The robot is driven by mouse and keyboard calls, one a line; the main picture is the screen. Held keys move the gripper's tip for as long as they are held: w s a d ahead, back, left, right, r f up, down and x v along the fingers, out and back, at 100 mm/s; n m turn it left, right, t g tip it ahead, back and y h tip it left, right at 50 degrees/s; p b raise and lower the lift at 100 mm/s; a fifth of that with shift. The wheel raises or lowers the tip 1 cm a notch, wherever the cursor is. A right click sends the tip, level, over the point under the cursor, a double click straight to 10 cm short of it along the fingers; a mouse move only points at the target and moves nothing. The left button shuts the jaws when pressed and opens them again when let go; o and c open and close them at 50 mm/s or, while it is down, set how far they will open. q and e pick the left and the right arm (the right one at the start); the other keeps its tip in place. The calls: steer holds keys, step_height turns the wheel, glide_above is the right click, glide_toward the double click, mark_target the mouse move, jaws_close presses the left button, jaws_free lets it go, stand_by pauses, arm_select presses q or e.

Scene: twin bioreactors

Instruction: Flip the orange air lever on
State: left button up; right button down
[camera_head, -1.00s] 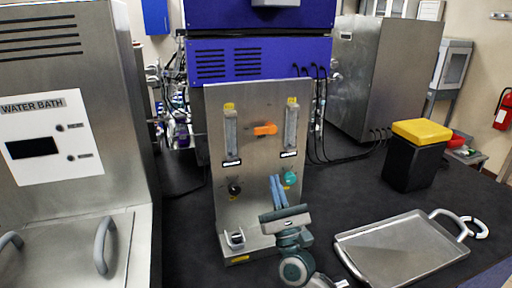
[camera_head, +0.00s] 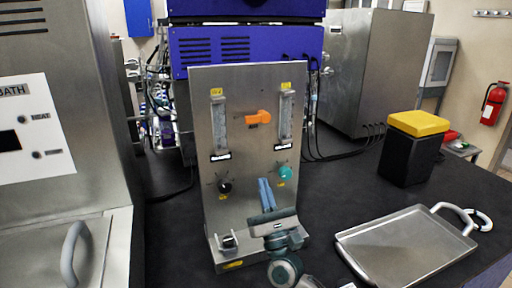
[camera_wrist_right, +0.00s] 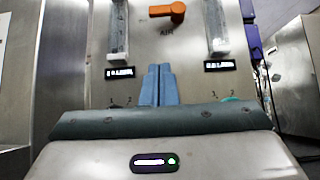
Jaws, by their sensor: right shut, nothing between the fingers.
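The orange air lever (camera_head: 259,117) sits on the upper middle of the steel gas panel (camera_head: 243,155), between two flow tubes. It lies roughly horizontal. It also shows at the top of the right wrist view (camera_wrist_right: 167,11), above the label AIR. My right gripper (camera_head: 265,182) is in front of the panel, below the lever and apart from it. Its blue fingers (camera_wrist_right: 158,70) are shut with nothing between them and point up toward the lever. My left gripper is in neither view.
A black knob (camera_head: 225,187) and a teal knob (camera_head: 285,172) sit low on the panel, the teal one close right of my gripper. A steel tray (camera_head: 405,245) lies at right, near a black bin with a yellow lid (camera_head: 418,123). The water bath (camera_head: 60,120) stands at left.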

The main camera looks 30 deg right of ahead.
mark_target(257, 117)
steer(key=p+x, duration=0.5)
steer(key=x, duration=0.4)
steer(key=shift+w+r+p, duration=0.1)
steer(key=shift+r+p, duration=0.3)
steer(key=shift+r, duration=0.05)
steer(key=r+p, duration=0.2)
steer(key=shift+w+r, duration=0.3)
steer(key=shift+s+r+p, duration=0.1)
steer(key=shift+r+p, duration=0.45)
steer(key=shift+p, duration=0.2)
